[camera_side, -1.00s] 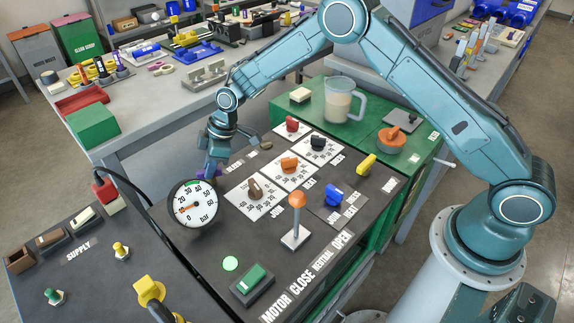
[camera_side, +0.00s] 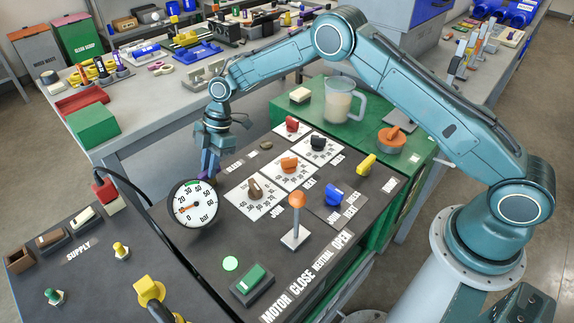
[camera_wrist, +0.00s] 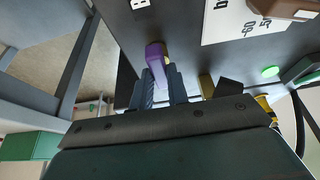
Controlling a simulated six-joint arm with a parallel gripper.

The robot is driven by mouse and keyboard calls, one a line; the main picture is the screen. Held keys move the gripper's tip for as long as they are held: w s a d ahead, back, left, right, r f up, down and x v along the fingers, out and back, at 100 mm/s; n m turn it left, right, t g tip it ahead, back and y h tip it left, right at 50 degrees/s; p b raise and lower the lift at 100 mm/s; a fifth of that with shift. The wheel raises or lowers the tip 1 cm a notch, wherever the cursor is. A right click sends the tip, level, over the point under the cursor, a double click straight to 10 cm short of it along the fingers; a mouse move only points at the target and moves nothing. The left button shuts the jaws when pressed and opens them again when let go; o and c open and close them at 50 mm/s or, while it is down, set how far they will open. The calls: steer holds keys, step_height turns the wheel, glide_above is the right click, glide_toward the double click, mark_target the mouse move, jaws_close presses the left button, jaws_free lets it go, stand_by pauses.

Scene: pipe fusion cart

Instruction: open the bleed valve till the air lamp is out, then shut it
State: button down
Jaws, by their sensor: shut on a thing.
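A purple lever handle (camera_wrist: 155,54), which I take for the bleed valve's, lies between my gripper's (camera_wrist: 162,82) fingers in the wrist view. The fingers are closed on it. In the side view my gripper (camera_side: 208,160) is at the panel's far left edge, just behind the pressure gauge (camera_side: 193,205). The valve body is hidden. A small dull brown oval (camera_side: 266,146) sits beside a label on the panel; it is unlit, and I cannot tell whether it is the air lamp.
The gauge needle points low on the left. A green lamp (camera_side: 230,263) is lit beside the green motor switch (camera_side: 251,279). A brown knob (camera_side: 255,189), an orange-topped lever (camera_side: 297,203) and a blue knob (camera_side: 334,195) stand on the panel. A black cable (camera_side: 133,180) runs left of the gauge.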

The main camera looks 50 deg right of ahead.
steer(key=c, duration=1.4)
jaws_free()
steer(key=shift+o, duration=0.2)
steer(key=v, duration=1.4)
steer(key=shift+f, duration=0.1)
